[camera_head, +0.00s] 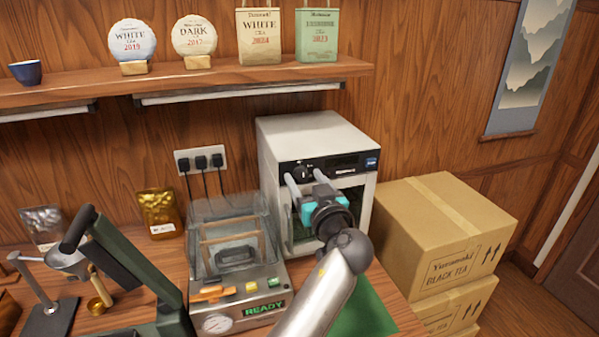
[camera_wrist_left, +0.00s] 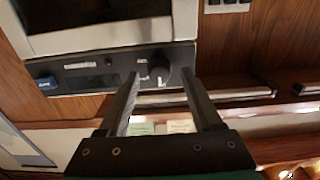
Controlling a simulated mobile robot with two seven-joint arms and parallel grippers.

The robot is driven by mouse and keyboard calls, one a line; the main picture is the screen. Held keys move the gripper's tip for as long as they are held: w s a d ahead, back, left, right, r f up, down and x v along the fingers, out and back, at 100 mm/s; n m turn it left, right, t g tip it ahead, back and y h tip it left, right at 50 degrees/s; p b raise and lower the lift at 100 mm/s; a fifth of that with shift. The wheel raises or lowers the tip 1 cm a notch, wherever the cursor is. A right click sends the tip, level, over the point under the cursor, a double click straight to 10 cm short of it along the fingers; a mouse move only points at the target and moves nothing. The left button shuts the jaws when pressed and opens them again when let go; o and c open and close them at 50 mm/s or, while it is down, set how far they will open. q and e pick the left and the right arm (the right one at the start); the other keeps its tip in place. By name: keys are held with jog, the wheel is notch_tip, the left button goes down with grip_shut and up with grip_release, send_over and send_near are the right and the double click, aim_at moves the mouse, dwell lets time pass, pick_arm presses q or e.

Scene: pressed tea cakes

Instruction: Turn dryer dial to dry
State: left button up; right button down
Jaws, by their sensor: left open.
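The dryer (camera_head: 290,133) is a white box with a dark control strip across its front top and a door below. Its black dial (camera_head: 302,173) sits at the left of the strip, beside a small display. My left gripper (camera_head: 305,178) is in front of the dryer, open, its fingers pointing at the control strip. In the left wrist view the scene is upside down, and the dial (camera_wrist_left: 159,73) shows between the two open fingertips of the left gripper (camera_wrist_left: 161,82). Whether the fingers touch the dial I cannot tell. My right gripper is not in view.
Cardboard boxes (camera_head: 440,225) are stacked on the right. A shelf (camera_head: 60,90) with tea packages runs above. A green mat (camera_head: 368,315) lies in front of the dryer.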

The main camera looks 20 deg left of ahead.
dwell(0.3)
pick_arm(q)
grip_shut()
dwell(0.4)
